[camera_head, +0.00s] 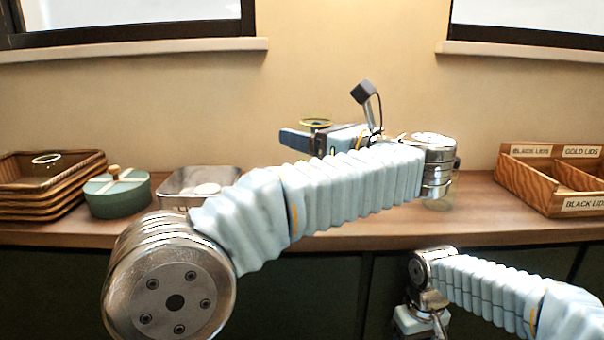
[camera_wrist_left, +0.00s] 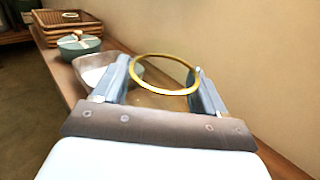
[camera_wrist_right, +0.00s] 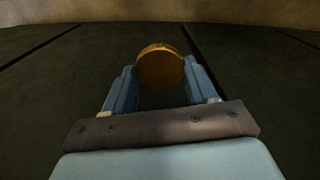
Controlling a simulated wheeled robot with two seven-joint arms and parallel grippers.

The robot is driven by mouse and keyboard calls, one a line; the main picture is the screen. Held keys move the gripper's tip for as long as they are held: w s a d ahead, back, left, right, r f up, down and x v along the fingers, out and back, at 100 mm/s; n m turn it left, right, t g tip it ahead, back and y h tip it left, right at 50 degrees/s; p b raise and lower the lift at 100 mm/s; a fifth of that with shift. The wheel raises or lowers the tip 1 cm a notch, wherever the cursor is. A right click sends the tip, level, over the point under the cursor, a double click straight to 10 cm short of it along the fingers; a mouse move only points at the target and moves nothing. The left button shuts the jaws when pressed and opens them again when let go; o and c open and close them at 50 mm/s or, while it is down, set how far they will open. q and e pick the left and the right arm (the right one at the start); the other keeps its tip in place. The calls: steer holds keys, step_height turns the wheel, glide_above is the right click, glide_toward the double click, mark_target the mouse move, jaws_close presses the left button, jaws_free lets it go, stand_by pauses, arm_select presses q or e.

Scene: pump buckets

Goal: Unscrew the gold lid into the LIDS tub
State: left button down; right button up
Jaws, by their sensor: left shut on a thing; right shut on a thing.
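My left gripper (camera_head: 312,138) is up above the counter near the back wall, shut on a clear jar with a gold rim (camera_head: 315,121). In the left wrist view the gold rim (camera_wrist_left: 165,73) sits between the fingers (camera_wrist_left: 163,82); the glass below is faint. My right gripper (camera_wrist_right: 160,78) is shut on the round gold lid (camera_wrist_right: 160,66), apart from the jar, before the dark cabinet fronts. The lid is hidden in the head view. The wooden lids tub (camera_head: 523,187) stands at the right, divided, with BLACK LIDS and GOLD LIDS labels.
A stack of woven trays (camera_head: 45,197), a green lidded pot (camera_head: 118,196) and a metal tray (camera_head: 175,181) holding a whitish round thing (camera_head: 207,189) stand at the left. The wooden counter (camera_head: 340,228) has clear room in its middle. My left arm crosses before it.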

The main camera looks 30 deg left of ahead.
arm_select(q)
steer(key=w+a+f, duration=0.1)
steer(key=f, duration=0.2)
steer(key=w+a+f, duration=0.1)
steer(key=w+f, duration=0.1)
steer(key=w+a+f, duration=0.1)
steer(key=a+f, duration=0.1)
steer(key=f, duration=0.1)
steer(key=shift+w+f, duration=0.25)
steer(key=shift+f, duration=0.5)
steer(key=shift+c, duration=0.3)
jaws_free()
steer(key=shift+f, duration=0.15)
steer(key=shift+r, duration=0.2)
glide_above(349, 223)
